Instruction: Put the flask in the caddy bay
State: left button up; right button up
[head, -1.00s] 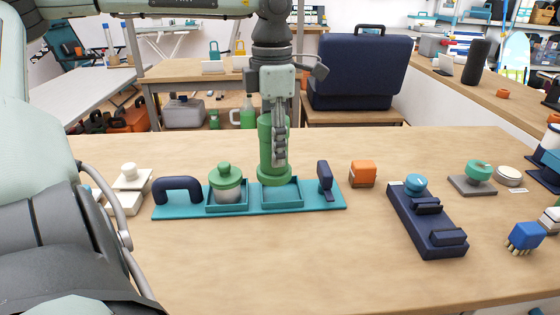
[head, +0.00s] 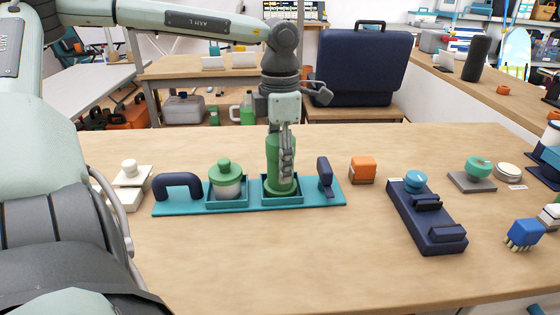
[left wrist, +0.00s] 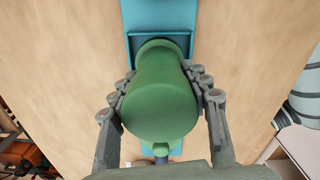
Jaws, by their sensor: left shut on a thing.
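The green flask (head: 273,158) stands upright, its lower end within the right bay of the teal caddy (head: 333,199). Whether its base touches the bay floor is hidden by the bay's front wall. My left gripper (head: 287,165) is shut on the flask from above, and its fingers lie along the flask's sides. In the left wrist view the flask (left wrist: 161,100) fills the space between the gripper's fingers (left wrist: 162,92), with the bay wall (left wrist: 160,35) just beyond. My right gripper is not in view.
A green-lidded jar (head: 225,175) sits in the caddy's left bay. A dark blue handle (head: 179,181) and a dark upright piece (head: 325,175) flank the bays. An orange block (head: 362,170) and a dark blue rack (head: 428,222) stand to the right. The front tabletop is clear.

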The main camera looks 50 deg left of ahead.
pick_arm(q)
jog(key=o, duration=1.5)
jog(key=shift+c, duration=0.2)
jog(key=shift+r+p, duration=0.25)
jog(key=shift+p, duration=0.05)
notch_tip(320, 180, up, 12)
jog(key=shift+f, duration=0.1)
